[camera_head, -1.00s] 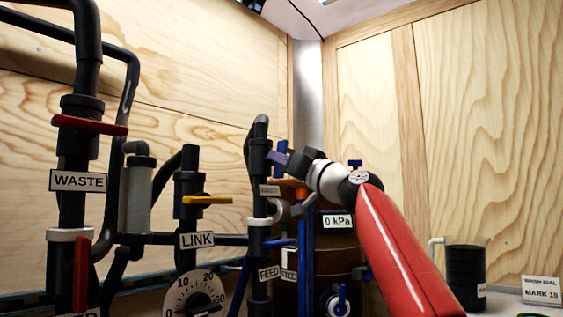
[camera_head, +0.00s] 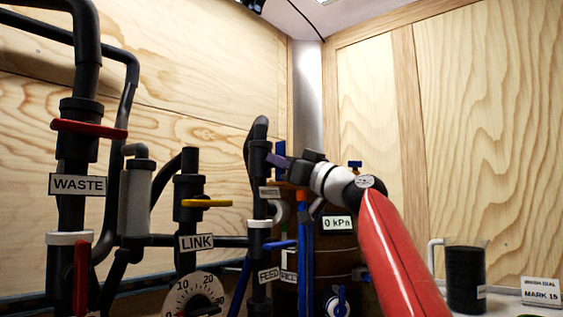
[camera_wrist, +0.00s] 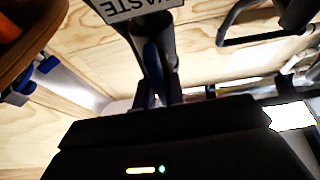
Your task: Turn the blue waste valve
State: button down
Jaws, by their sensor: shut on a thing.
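The blue valve handle (camera_head: 280,148) shows as a small blue piece on a dark upright pipe near the middle of the head view. My gripper (camera_head: 284,162) reaches it from the right and is shut on it. Its fingers hide part of the handle. In the wrist view the blue handle (camera_wrist: 152,66) stands in front of the dark pipe, below a WASTE label (camera_wrist: 130,8), with my gripper (camera_wrist: 155,95) at its near end. The small label on this pipe is too small to read in the head view.
A larger WASTE label (camera_head: 78,184) is on the left pipe, below a red handle (camera_head: 90,129). A brown tank (camera_head: 335,258) stands close behind my arm. A dark jug (camera_head: 466,275) stands at the right.

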jog(key=c, duration=1.5)
grip_release()
jog(key=b+v, duration=0.6)
jog(key=v, duration=0.1)
jog(key=shift+s+d+f, duration=0.15)
jog(key=shift+d, duration=0.1)
